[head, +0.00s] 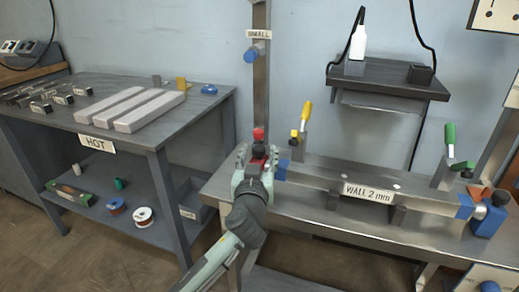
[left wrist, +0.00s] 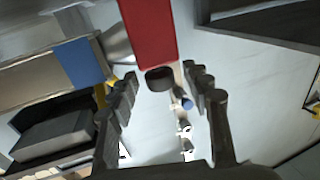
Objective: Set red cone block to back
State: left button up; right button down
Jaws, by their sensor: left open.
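The red cone block shows in part in the head view (head: 257,166), at the left end of the fixture, largely hidden by my gripper. In the left wrist view a large red face (left wrist: 148,30) is at the top, with a dark round knob (left wrist: 160,78) below it. My left gripper (head: 255,160) is open at the block. In the left wrist view its dark fingers (left wrist: 163,95) stand on both sides of the knob, with gaps visible, so I see no grip. My right gripper is not in view.
The steel bench carries a tube labelled WALL 2 mm (head: 369,192), a yellow-handled clamp (head: 306,117) and a green-handled clamp (head: 450,140). A blue holder with an orange cone (head: 488,215) is at the right end. An upright post (head: 261,90) stands behind my gripper. The HOT table (head: 97,143) is left.

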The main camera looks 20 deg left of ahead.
pick_arm(q)
jog(key=shift+x, duration=0.85)
grip_shut()
